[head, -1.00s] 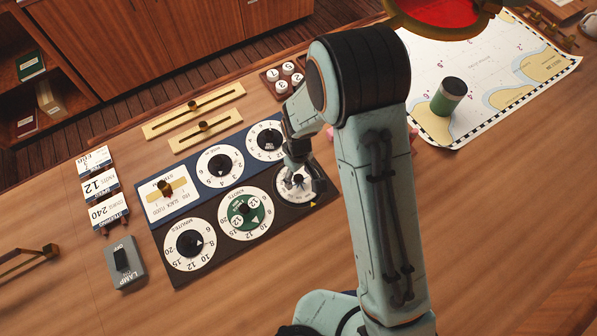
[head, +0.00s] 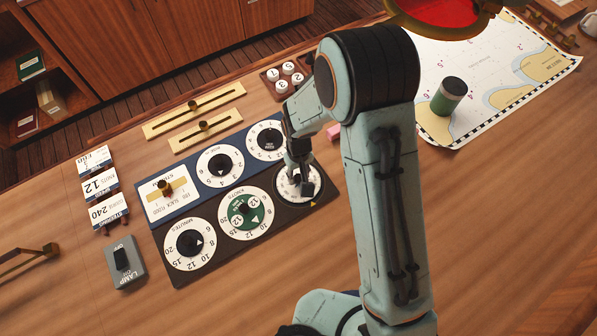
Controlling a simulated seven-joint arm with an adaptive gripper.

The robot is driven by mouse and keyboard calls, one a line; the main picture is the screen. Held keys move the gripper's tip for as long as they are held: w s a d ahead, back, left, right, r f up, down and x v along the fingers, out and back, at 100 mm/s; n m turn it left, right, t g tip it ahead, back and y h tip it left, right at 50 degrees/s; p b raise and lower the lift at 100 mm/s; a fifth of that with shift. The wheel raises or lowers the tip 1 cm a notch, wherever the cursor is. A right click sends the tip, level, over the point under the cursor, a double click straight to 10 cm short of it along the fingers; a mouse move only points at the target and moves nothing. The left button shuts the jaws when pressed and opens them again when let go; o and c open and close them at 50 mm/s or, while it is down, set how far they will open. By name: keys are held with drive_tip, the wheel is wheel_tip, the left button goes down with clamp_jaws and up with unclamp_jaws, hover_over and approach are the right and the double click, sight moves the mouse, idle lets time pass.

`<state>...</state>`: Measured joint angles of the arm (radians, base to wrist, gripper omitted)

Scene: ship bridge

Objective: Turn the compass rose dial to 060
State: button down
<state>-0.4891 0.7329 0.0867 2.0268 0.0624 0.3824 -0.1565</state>
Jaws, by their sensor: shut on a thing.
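The compass rose dial (head: 283,191) is a white round dial at the right end of the dark lower panel. My gripper (head: 301,190) is over its middle, pointing down, and is shut on the dial's knob. The gripper hides most of the dial face and the knob, so the heading it stands at cannot be read. A small yellow pointer mark (head: 313,203) shows on the panel at the dial's lower right edge.
The knots dial (head: 232,230) is close on the left, with the minutes dial (head: 178,262) beyond. A chart (head: 480,60) with a green cylinder (head: 448,95) is at right.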

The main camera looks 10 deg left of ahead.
sight(299, 178)
drive_tip(key=shift+m, duration=1.1)
drive_tip(key=c, duration=0.9)
unclamp_jaws()
wheel_tip(299, 178, up, 12)
drive_tip(key=shift+d, duration=0.1)
